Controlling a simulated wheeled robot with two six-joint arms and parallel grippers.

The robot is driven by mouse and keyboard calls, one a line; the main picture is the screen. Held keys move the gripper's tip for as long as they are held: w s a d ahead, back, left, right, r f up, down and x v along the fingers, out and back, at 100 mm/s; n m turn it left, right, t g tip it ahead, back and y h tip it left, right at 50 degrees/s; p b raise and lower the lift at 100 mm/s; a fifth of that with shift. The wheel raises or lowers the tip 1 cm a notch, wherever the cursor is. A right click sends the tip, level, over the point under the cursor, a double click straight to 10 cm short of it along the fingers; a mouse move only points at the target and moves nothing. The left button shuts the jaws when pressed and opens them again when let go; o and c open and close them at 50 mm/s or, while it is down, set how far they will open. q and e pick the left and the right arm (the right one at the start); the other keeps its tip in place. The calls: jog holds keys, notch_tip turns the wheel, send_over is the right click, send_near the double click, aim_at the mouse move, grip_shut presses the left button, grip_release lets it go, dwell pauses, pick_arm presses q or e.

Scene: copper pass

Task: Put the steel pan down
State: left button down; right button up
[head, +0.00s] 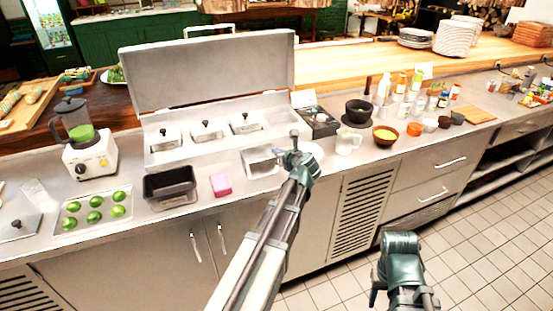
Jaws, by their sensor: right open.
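A shiny rectangular steel pan (260,163) is at the counter's front part, just right of the pink block. My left gripper (286,158) is at the pan's right rim and appears shut on it, though its fingers are small and partly hidden. The pan looks roughly level. I cannot tell whether its base touches the counter. My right gripper (377,288) is low in front of the cabinets, away from the counter top, open and empty.
A pink block (221,184), a dark pan (170,184) and a tray of limes (70,222) lie to the left. Behind is an open-lidded steel unit (205,80) with several lidded inserts. A white jug (347,141) and bowl of orange food (385,134) stand right.

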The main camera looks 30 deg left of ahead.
pick_arm(q)
jog(key=shift+w+a, duration=0.35)
notch_tip(320, 180, down, 4)
jog(key=b, duration=0.3)
jog(key=shift+w+a+r+b, duration=0.1)
jog(key=shift+r+b, duration=0.1)
jog(key=shift+b, duration=0.15)
jog(key=shift+f, duration=0.25)
jog(key=c, duration=1.1)
grip_release()
jog(key=shift+r, duration=0.1)
jog(key=shift+r, duration=0.1)
